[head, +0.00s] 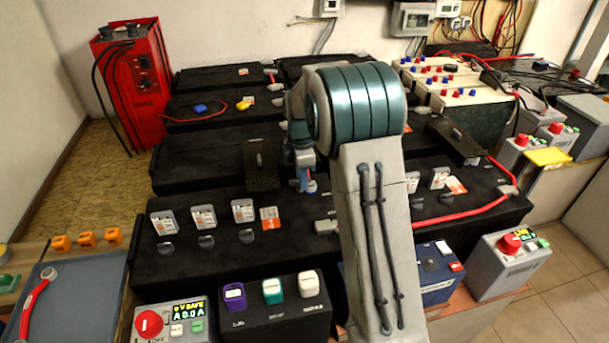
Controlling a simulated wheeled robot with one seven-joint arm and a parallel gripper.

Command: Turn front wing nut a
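My gripper (304,178) points down over the middle of the black battery bank (200,268), just left of my large arm link. Its fingertips are small in view and partly screened by my arm. A small red and blue piece (312,187) shows right at the fingertips; whether it is front wing nut a, and whether the fingers touch it, I cannot tell. A grey metal link piece (326,226) lies on the front battery below the gripper. My arm hides the part of the bank to its right.
A raised dark cover (262,163) stands close left of my gripper, and another cover (455,138) is at right. A red cable (468,212) crosses the bank at right. A red charger (132,85) stands back left. Switch boxes (172,324) line the front.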

